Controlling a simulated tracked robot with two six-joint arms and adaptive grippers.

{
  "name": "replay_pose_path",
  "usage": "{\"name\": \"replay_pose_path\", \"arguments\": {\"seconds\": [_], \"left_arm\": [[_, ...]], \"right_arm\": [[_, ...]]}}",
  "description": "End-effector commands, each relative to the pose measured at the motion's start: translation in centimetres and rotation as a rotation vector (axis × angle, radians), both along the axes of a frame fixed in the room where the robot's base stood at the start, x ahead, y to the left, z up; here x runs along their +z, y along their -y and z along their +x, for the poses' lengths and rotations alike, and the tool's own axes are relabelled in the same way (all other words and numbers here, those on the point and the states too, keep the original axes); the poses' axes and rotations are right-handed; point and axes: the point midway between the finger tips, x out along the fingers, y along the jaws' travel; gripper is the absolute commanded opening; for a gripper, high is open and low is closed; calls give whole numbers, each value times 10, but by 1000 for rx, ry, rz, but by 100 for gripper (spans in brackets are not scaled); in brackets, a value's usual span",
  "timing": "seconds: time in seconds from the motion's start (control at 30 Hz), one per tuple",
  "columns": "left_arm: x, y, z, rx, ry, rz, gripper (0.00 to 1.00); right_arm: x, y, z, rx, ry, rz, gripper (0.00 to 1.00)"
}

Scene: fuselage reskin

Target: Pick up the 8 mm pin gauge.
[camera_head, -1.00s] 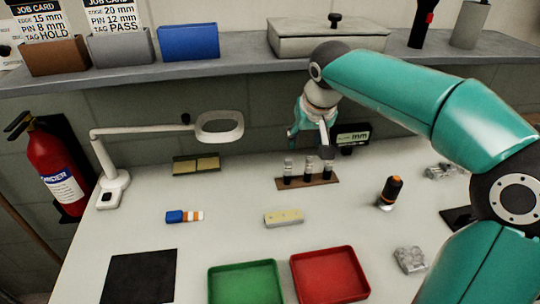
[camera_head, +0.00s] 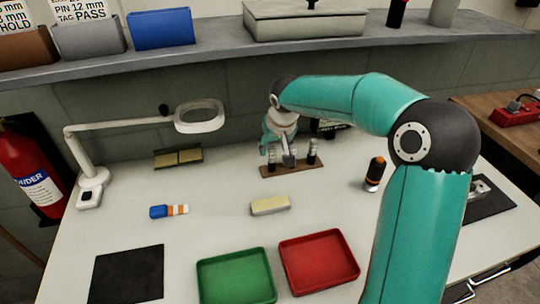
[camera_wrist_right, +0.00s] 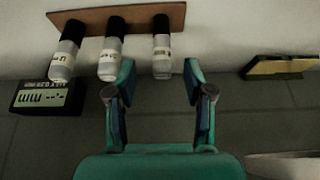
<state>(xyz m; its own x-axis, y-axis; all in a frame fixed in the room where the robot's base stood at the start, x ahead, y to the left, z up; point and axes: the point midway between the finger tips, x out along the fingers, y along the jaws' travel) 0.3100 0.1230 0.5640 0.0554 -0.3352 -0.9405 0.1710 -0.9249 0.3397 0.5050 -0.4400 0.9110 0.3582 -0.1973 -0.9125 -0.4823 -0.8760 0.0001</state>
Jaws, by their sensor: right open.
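Three pin gauges with black ends and pale labelled ends stand in a row on a brown wooden rack (camera_head: 298,170). In the right wrist view the rack (camera_wrist_right: 172,14) is at the top, with a left pin (camera_wrist_right: 65,52), a middle pin (camera_wrist_right: 111,50) and a right pin (camera_wrist_right: 161,48). Their label text is too small to read surely. My right gripper (camera_wrist_right: 156,78) is open and empty. Its fingers point at the right pin, whose pale end lies just ahead of the gap. In the head view my right gripper (camera_head: 277,147) partly hides the pins. My left gripper is out of view.
A digital display box (camera_wrist_right: 45,96) stands close beside the pins. A magnifier lamp (camera_head: 90,185), an orange-black tool (camera_head: 375,173), a yellowish block (camera_head: 270,205), a green tray (camera_head: 236,279) and a red tray (camera_head: 318,263) surround the rack. The shelf (camera_head: 220,62) overhangs behind.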

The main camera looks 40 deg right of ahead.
Motion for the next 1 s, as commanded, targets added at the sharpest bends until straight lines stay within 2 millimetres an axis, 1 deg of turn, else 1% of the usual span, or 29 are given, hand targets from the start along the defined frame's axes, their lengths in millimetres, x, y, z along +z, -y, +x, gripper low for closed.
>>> {"name": "replay_pose_path", "arguments": {"seconds": [0.03,0.2,0.3,0.57,0.6,0.87,0.9,1.0], "left_arm": [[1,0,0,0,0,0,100],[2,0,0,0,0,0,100],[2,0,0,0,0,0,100],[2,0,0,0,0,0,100],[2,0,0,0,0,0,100],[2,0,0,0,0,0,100],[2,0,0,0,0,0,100],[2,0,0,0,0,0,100]], "right_arm": [[-7,0,3,1,-4,1,52],[-29,5,14,-2,-4,1,52],[-36,6,17,-1,-2,1,52],[-38,7,18,-1,-1,0,52],[-38,7,18,-1,-1,0,45],[-38,7,18,-1,-1,0,2],[-38,7,18,-1,-1,0,0],[-38,7,18,-1,0,0,0]]}}
